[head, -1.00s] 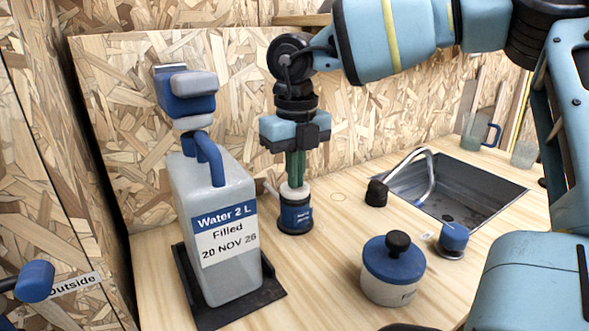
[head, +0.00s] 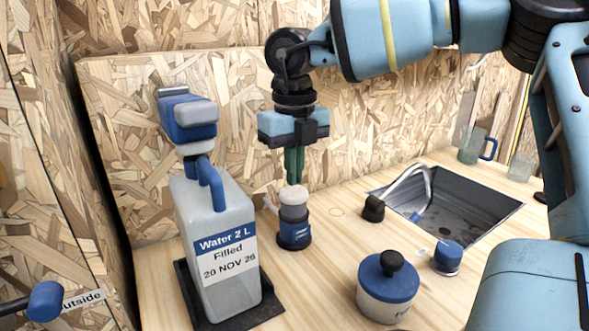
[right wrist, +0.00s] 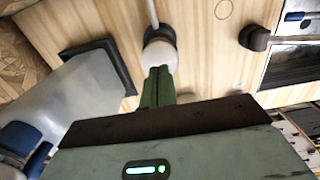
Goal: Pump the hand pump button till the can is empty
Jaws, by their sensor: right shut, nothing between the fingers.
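The can (head: 222,270) is a translucent white jug with a blue handle, labelled "Water 2 L, Filled". It stands upright; I cannot tell its water level. The hand pump (head: 294,236) is a small blue cylinder right of the can, with a pale button (head: 293,197) on top. My right gripper (head: 294,182) is shut and empty, pointing down at the button. In the right wrist view its green fingertips (right wrist: 160,72) overlap the pale button (right wrist: 160,52); I cannot tell whether they touch it. My left gripper is not in view.
The can stands in a black tray (head: 262,308). A blue-lidded pot (head: 386,300), a faucet (head: 373,207) and a sink (head: 465,212) are to the right. A blue and grey fixture (head: 190,118) is above the can. Some counter between pump and pot is clear.

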